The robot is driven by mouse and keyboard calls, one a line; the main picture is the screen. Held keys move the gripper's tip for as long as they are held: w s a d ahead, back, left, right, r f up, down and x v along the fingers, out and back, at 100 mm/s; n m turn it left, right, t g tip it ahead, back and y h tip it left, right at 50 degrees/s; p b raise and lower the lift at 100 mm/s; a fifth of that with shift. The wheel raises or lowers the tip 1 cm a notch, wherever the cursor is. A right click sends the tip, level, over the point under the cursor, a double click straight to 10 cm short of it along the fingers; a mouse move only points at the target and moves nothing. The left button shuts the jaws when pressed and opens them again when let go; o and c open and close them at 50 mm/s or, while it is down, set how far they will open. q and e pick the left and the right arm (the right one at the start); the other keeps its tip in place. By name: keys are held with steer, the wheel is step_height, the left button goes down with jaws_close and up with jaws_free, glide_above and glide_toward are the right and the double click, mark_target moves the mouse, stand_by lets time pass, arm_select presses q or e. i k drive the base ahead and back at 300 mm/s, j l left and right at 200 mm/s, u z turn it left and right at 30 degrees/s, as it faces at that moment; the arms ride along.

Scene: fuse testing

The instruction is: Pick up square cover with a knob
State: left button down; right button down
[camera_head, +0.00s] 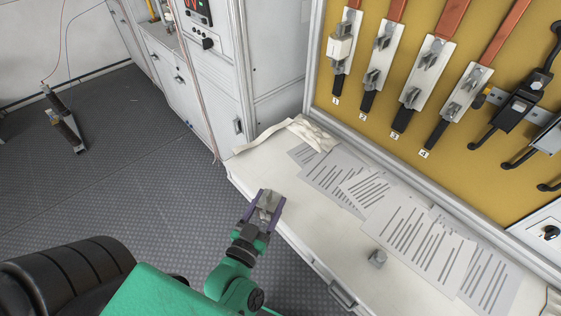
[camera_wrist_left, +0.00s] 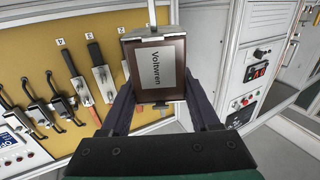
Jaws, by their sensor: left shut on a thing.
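My left gripper (camera_head: 266,207) is over the front edge of the white worktop (camera_head: 262,158) and shut on a square, grey-edged piece (camera_head: 269,200). In the left wrist view this square piece (camera_wrist_left: 157,72) shows a dark brown face with a pale label reading "Voltwren". It sits between the two fingers of the left gripper (camera_wrist_left: 160,103). I cannot tell whether it has a knob. A small grey block (camera_head: 376,258) with a raised top lies on the worktop, apart from the gripper, right of it. My right gripper is not in view.
Printed sheets (camera_head: 410,238) and a cream cloth (camera_head: 300,132) lie on the worktop. Behind it rises a yellow board (camera_head: 395,150) with several numbered fuse holders and black handles. Grey cabinets (camera_head: 205,85) stand at the back left. The worktop's left front is clear.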

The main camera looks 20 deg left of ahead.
mark_target(378, 258)
steer(key=z, duration=0.25)
steer(key=k+j+z, duration=0.25)
steer(key=z, duration=0.15)
steer(key=k+j+z, duration=0.55)
steer(key=z, duration=0.25)
